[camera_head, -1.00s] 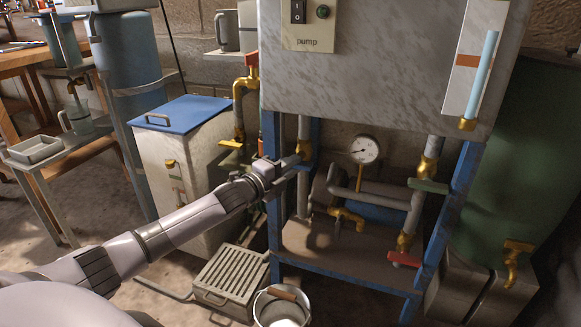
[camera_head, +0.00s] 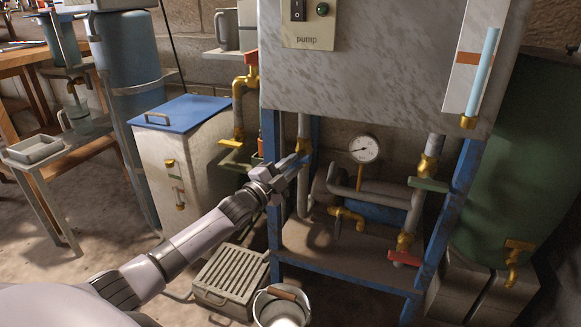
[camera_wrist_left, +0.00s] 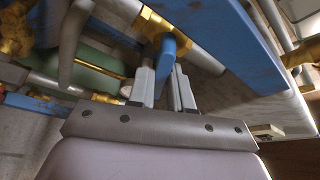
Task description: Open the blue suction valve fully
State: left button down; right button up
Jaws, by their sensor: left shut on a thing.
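The blue suction valve handle (camera_wrist_left: 167,58) shows in the left wrist view, on a brass valve body (camera_wrist_left: 152,22) fitted to a pipe. My left gripper (camera_wrist_left: 162,78) is shut on the blue handle, with one finger on each side of it. In the head view my left gripper (camera_head: 290,165) reaches up and right to the brass valve (camera_head: 304,147) on the vertical pipe under the grey tank. The handle is mostly hidden by the fingers there. My right gripper is not in view.
The blue frame (camera_head: 274,205) stands close beside the gripper. A pressure gauge (camera_head: 364,149), a green-handled valve (camera_head: 428,185) and a red-handled valve (camera_head: 404,258) are to the right. A bucket (camera_head: 282,308) and a slatted box (camera_head: 230,278) stand on the floor below.

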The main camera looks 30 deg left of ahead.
pick_arm(q)
jog(key=n+t+y, duration=0.1)
jog(key=n, duration=0.2)
jog(key=shift+d+f, duration=0.1)
jog(key=shift+f, duration=0.05)
jog(key=shift+d+n+t+y+p, duration=0.15)
jog(key=shift+n+y, duration=1)
jog(key=shift+n, duration=1.2)
jog(key=shift+n+t+y+p, duration=0.15)
jog(key=shift+n+y, duration=0.95)
jog(key=shift+n, duration=1.3)
jog(key=shift+d+n+t+y, duration=0.15)
jog(key=shift+n+y, duration=1)
jog(key=shift+n, duration=1.2)
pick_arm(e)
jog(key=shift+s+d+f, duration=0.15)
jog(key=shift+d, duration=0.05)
pick_arm(q)
jog(key=shift+a, duration=0.1)
jog(key=c, duration=1.1)
grip_release()
